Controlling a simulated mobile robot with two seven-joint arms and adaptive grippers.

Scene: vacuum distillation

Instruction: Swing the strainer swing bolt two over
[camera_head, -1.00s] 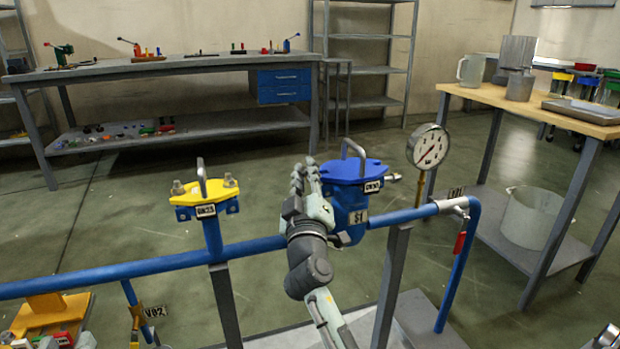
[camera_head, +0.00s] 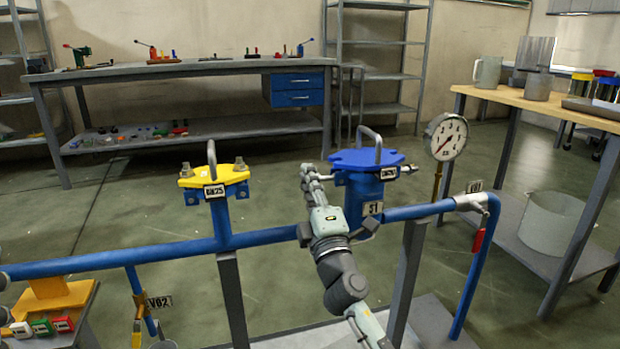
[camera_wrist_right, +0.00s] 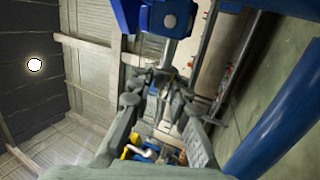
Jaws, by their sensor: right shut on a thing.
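The strainer S1 (camera_head: 362,200) is a blue upright body on the blue pipe, with a blue lid (camera_head: 366,158) and a grey loop handle on top. My right gripper (camera_head: 312,176) is at the left side of the strainer, just beside the lid's edge. In the right wrist view its fingers (camera_wrist_right: 167,88) are closed around a grey swing bolt (camera_wrist_right: 169,52), which extends from a blue lug. My fingers hide the bolt in the head view. Another bolt (camera_head: 408,169) sticks out sideways at the lid's right. My left gripper is out of view.
A yellow-capped flange (camera_head: 213,178) stands on the pipe (camera_head: 120,265) to the left. A pressure gauge (camera_head: 446,137) stands close to the strainer's right. A wooden-topped table (camera_head: 545,108) is at the right. A grey workbench (camera_head: 180,70) is at the back.

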